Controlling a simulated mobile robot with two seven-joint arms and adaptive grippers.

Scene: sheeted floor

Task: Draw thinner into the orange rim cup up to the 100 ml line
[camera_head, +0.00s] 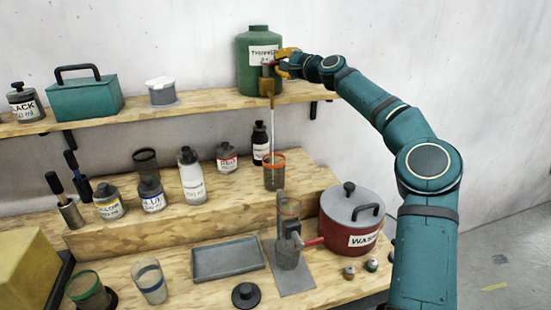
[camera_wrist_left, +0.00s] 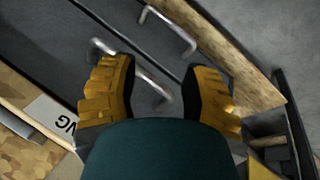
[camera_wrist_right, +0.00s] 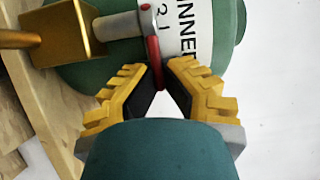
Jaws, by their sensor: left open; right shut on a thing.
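The green thinner tank (camera_head: 258,62) stands on the upper shelf with a brass tap (camera_head: 267,88) at its front. My right gripper (camera_head: 279,62) is shut on the tap's red lever (camera_wrist_right: 154,60), which shows between its fingertips in the right wrist view. A thin pale stream (camera_head: 272,125) runs straight down from the tap into the orange rim cup (camera_head: 275,176) on the raised step below. The cup is upright and see-through; its liquid level and 100 ml line are too small to read. My left gripper (camera_wrist_left: 160,85) is open and empty in the left wrist view, and outside the head view.
Paint bottles, including a white one (camera_head: 192,178), stand left of the cup. Lower down are a grey tray (camera_head: 228,260), a stand with a cup (camera_head: 288,250) and a red wash pot (camera_head: 350,225). Metal handles (camera_wrist_left: 170,30) lie beyond my left fingers.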

